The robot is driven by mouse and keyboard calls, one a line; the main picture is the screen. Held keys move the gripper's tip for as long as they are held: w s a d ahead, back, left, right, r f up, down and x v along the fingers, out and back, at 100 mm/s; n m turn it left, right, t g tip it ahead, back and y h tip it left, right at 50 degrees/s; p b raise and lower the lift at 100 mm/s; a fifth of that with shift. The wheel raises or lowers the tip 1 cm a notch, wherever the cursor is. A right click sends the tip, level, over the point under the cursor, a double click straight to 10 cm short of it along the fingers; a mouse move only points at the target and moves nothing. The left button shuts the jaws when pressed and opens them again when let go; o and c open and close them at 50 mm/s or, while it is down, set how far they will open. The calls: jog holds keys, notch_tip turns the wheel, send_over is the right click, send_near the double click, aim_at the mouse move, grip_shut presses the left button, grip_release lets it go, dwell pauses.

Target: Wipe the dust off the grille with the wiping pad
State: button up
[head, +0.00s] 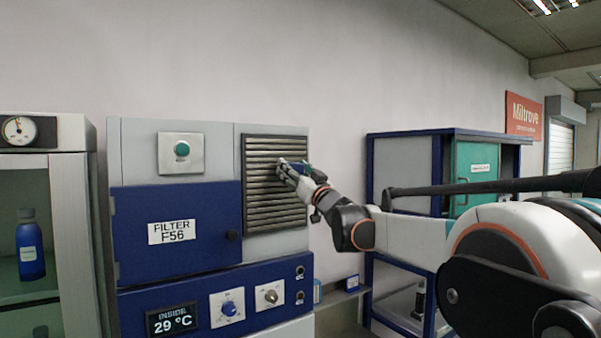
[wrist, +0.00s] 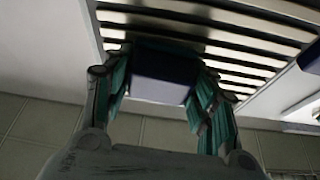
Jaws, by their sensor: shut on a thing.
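The grille (head: 262,215) is a dark frame with horizontal slats on the upper right front of the machine. It also shows in the wrist view (wrist: 245,45), where its slats look pale with dark gaps between them. My gripper (head: 284,170) is in front of the middle of the grille. In the wrist view its teal fingers (wrist: 160,92) are shut on a dark blue block, the wiping pad (wrist: 162,76). The pad is close against the slats; I cannot tell whether it touches. Dust cannot be made out clearly at this size.
The machine has a blue filter door (head: 190,260), a green button (head: 182,148) and a lower panel with knobs (head: 228,308). A glass-fronted cabinet (head: 75,230) stands at left. A blue-framed shelf unit (head: 405,185) stands at right, behind my arm.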

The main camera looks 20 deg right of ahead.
aim_at(277, 165)
jog(key=shift+s+a, duration=0.3)
jog(key=shift+a, duration=0.65)
jog(key=shift+s+a, duration=0.3)
jog(key=shift+a, duration=0.65)
jog(key=s+d, duration=0.2)
jog(key=s, duration=0.3)
jog(key=shift+s+b, duration=0.35)
jog(key=shift+b, duration=0.1)
jog(key=shift+s+d, duration=0.25)
jog(key=shift+s, duration=0.45)
jog(key=shift+s+d, duration=0.2)
jog(key=shift+s, duration=0.5)
